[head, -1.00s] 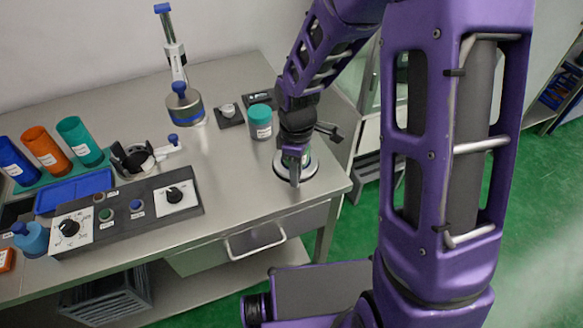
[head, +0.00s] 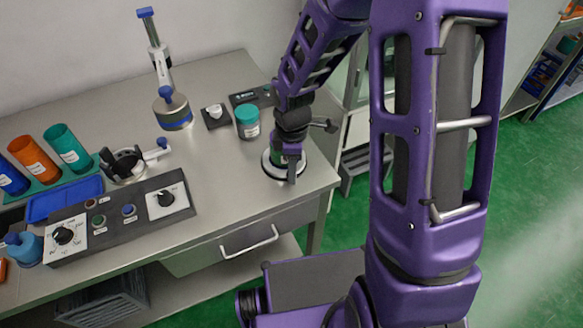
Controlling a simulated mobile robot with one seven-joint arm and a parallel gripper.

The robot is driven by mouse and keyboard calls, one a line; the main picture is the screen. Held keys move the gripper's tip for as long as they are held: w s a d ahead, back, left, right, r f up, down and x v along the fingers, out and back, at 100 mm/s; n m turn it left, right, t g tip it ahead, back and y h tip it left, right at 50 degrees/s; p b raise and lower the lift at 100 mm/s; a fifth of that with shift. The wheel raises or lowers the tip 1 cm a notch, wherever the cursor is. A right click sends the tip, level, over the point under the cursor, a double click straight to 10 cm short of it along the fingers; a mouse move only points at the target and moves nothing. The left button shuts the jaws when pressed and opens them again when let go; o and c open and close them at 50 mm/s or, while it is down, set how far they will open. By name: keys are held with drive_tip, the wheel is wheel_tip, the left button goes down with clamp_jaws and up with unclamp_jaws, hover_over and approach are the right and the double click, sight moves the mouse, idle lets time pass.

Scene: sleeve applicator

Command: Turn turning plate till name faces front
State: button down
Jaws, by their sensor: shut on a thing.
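The turning plate (head: 303,169) is a round disc with a pale rim and dark ring near the table's right front corner. My gripper (head: 287,160) points down over it, with a finger standing in front of the middle of the plate. It is shut on a small greenish container (head: 300,158) standing on the plate. Most of this container is hidden behind the finger and wrist. I cannot see a name on it or tell which way it faces.
A teal jar (head: 247,122) stands left of the plate, with a small knob block (head: 215,116) beyond it. A blue-topped press (head: 172,108) stands farther back. A control panel (head: 120,217) and several coloured tubes lie left. The table front between panel and plate is clear.

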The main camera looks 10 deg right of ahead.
drive_tip(key=c, duration=0.9)
unclamp_jaws()
drive_tip(key=shift+r, duration=0.15)
wheel_tip(320, 180, up, 17)
drive_tip(key=p, duration=0.3)
drive_tip(key=shift+r, duration=0.1)
